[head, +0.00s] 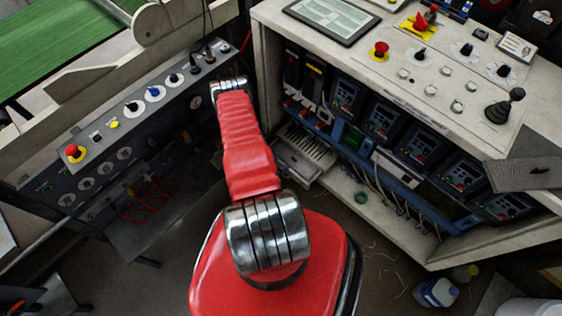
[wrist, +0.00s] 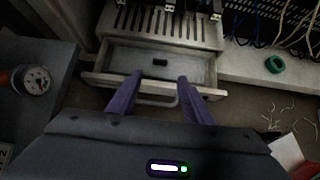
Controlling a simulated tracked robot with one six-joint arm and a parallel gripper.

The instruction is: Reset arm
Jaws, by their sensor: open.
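My red arm (head: 248,150) reaches forward from my base in the head view, between a control panel on the left and an open cabinet on the right. Its far end is low by the panel's right end, and my gripper's fingers cannot be made out there. In the wrist view my gripper (wrist: 159,76) has two purple fingers spread apart with nothing between them. The fingertips point at a grey drawer (wrist: 205,91), which stands open with a small dark block (wrist: 160,61) inside. Whether the fingers touch the drawer front or its handle cannot be told.
The left control panel (head: 130,120) carries knobs and a red button. The cabinet (head: 440,250) holds several drive units, with a joystick (head: 505,105) on top. A green ring (wrist: 275,64) lies right of the drawer. A bottle (head: 436,293) stands on the floor.

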